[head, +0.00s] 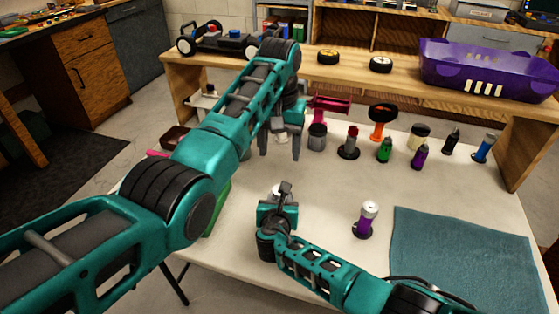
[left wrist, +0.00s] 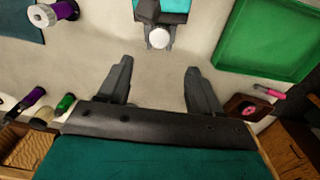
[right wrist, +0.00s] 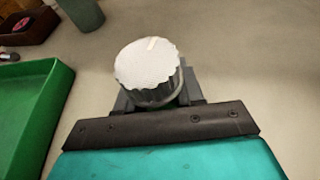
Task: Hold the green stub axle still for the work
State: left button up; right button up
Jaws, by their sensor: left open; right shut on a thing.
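My right gripper (head: 284,190) is shut on a piece with a silver, ridged round cap (right wrist: 148,68). The cap also shows as a white disc in the left wrist view (left wrist: 159,38); the piece's body is hidden, so I cannot tell its colour. A small green piece with a dark base (head: 384,150) stands upright in the back row; it also shows in the left wrist view (left wrist: 65,104). My left gripper (head: 281,150) is open and empty above the table, behind the right gripper and apart from the held piece.
A purple piece with a silver cap (head: 367,218) stands right of my right gripper, beside a teal mat (head: 465,255). A green tray (right wrist: 62,95) lies at the left. Several coloured pieces stand at the back. A purple basket (head: 490,68) sits on the shelf.

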pick_arm(q)
jog(key=shift+f, duration=5.95)
jog(key=shift+c, duration=0.2)
